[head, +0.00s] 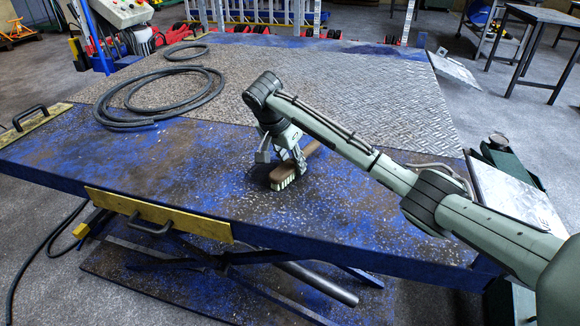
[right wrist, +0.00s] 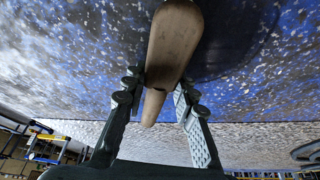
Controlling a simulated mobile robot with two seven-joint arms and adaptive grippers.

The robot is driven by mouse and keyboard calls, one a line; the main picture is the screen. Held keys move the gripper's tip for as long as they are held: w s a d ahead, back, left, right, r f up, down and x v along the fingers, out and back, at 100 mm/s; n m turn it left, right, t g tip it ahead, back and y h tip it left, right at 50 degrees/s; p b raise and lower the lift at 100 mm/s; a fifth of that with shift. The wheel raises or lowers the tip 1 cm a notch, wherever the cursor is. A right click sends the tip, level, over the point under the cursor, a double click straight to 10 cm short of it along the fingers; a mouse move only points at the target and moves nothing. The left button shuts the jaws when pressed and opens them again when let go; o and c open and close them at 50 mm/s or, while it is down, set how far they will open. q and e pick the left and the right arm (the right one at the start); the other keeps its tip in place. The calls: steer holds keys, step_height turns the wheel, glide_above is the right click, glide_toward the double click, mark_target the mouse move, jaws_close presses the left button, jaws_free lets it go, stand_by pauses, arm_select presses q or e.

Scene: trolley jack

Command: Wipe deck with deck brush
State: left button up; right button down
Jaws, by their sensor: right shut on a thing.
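The deck is the top of a blue lift table (head: 150,165), scuffed and speckled with pale bits, with a grey tread plate (head: 370,95) on its far part. The deck brush (head: 284,180) has a brown wooden body and pale bristles and is at the blue front part of the deck. My right gripper (head: 283,164) is above it, shut on the brush. In the right wrist view the brown brush (right wrist: 173,45) runs between the two fingers of the gripper (right wrist: 158,88). Whether the bristles touch the deck is hard to tell. My left gripper is not in view.
A coiled black hose (head: 150,122) lies on the left of the deck, with a smaller loop behind it. A yellow plate with a black handle (head: 30,120) is at the left edge. A control box (head: 122,12) stands at the back left. The blue surface around the brush is free.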

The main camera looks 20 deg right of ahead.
steer(key=shift+w+d, duration=0.8)
steer(key=shift+w, duration=0.4)
steer(key=shift+w+d, duration=0.85)
steer(key=shift+w, duration=0.3)
steer(key=shift+w+d, duration=0.8)
steer(key=shift+w, duration=0.4)
steer(key=shift+w+a, duration=0.45)
steer(key=shift+a, duration=0.2)
steer(key=shift+s+a, duration=0.7)
steer(key=shift+s, duration=0.3)
steer(key=shift+s+a, duration=0.7)
steer(key=shift+s, duration=0.35)
steer(key=shift+s+a, duration=0.7)
steer(key=shift+s, duration=0.3)
